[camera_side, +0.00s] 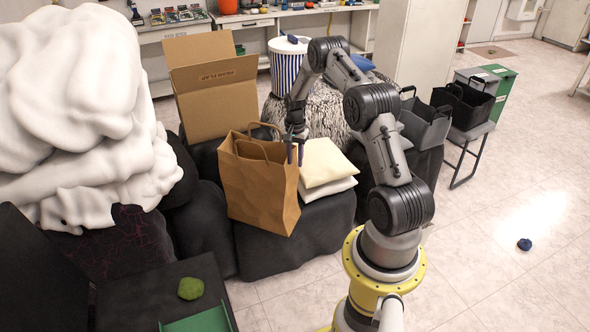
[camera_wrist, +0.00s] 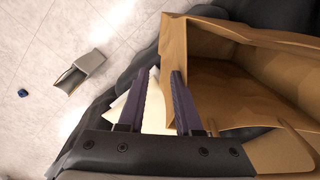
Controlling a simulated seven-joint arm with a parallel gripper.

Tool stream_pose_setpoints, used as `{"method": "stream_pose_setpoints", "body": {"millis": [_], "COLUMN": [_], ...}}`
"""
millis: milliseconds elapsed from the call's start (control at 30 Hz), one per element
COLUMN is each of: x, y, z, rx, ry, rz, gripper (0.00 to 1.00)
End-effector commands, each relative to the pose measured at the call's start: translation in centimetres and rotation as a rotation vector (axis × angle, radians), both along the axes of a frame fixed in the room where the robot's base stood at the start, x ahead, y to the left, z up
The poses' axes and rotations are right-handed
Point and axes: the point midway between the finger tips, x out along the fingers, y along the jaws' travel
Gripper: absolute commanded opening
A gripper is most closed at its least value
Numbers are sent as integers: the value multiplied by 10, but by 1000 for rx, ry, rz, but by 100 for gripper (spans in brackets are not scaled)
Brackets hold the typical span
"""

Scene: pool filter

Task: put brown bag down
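The brown bag (camera_side: 262,190) stands upright and open-topped on a dark block (camera_side: 285,252) in the side view, with its loop handles up. In the wrist view the bag (camera_wrist: 235,50) fills the right side and I look into its mouth. My gripper (camera_side: 295,155) points down at the bag's right upper edge, beside the cream pillows. In the wrist view my gripper (camera_wrist: 165,72) has its two fingers apart, with pale pillow showing between them. The right finger overlaps the bag's near wall in the picture; whether it touches is unclear.
Stacked cream pillows (camera_side: 325,165) lie right of the bag. A cardboard box (camera_side: 218,98) stands behind it, and a large white mass (camera_side: 75,100) is at left. Black bags (camera_side: 465,103) stand on a bench at right. A green lump (camera_side: 190,288) lies front left. The right floor is mostly clear.

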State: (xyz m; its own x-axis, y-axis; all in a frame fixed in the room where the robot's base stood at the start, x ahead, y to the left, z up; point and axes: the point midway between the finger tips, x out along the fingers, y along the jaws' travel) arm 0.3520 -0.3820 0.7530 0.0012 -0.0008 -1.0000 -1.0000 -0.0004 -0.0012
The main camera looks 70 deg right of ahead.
Motion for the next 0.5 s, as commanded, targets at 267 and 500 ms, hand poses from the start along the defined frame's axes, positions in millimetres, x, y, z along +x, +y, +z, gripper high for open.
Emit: {"method": "stream_pose_setpoints", "body": {"millis": [267, 500], "x": [0, 6], "y": [0, 7], "z": [48, 76], "rx": [0, -9], "ry": [0, -9], "rz": [0, 29], "gripper": [34, 34]}}
